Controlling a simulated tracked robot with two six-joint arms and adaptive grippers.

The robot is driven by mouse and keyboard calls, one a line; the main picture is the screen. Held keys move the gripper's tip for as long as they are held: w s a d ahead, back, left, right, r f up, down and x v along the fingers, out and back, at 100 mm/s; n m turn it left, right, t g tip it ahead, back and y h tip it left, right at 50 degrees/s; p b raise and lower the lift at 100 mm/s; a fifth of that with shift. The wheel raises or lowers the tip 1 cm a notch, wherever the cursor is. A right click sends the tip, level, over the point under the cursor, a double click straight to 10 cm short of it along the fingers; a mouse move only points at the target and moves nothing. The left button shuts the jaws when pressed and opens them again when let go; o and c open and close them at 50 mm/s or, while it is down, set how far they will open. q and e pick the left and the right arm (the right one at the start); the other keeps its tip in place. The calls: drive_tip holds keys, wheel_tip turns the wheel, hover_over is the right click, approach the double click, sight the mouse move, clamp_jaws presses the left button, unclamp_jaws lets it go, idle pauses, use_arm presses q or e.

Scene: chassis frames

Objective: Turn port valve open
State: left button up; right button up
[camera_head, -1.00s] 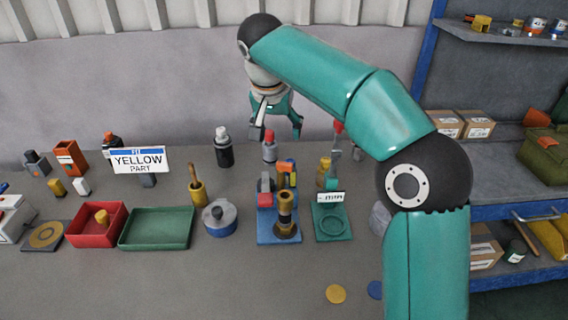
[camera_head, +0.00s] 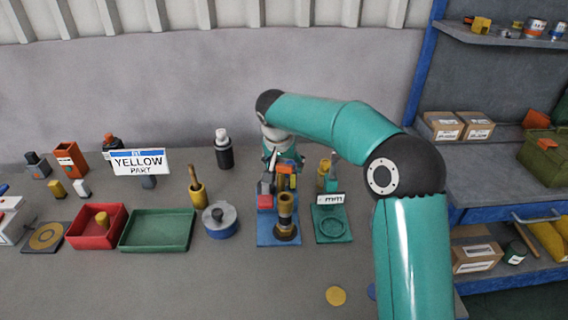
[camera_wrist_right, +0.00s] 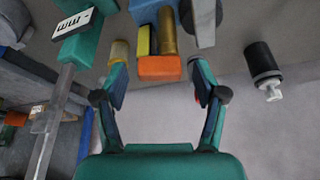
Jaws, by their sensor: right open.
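A blue-based fixture (camera_head: 265,237) stands mid-bench with a brass and dark upright cylinder (camera_head: 286,215) and a red block (camera_head: 265,201). Behind the cylinder is an orange-topped part (camera_head: 287,168) with yellow and blue sides. I cannot tell for sure which part is the port valve. My right gripper (camera_head: 281,172) is over the back of this fixture, partly hidden by parts and its own wrist. In the right wrist view its fingers are open, with the orange block (camera_wrist_right: 159,68) ahead between the tips and no visible grip. My left gripper is not in view.
A green labelled fixture (camera_head: 332,238) stands just right of the blue one. A blue round pot (camera_head: 220,222), green tray (camera_head: 157,245) and red tray (camera_head: 75,241) are left. A black bottle (camera_head: 224,155) stands behind. The front bench is mostly clear except a yellow disc (camera_head: 335,296).

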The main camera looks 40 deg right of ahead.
drive_tip(key=c, duration=1.1)
drive_tip(key=shift+n, duration=0.7)
drive_tip(key=shift+c, duration=0.2)
drive_tip(key=shift+t, duration=0.3)
drive_tip(key=o, duration=1.1)
drive_tip(key=shift+o, duration=0.2)
drive_tip(key=shift+r, duration=0.1)
drive_tip(key=v, duration=1.1)
drive_tip(key=shift+r, duration=0.4)
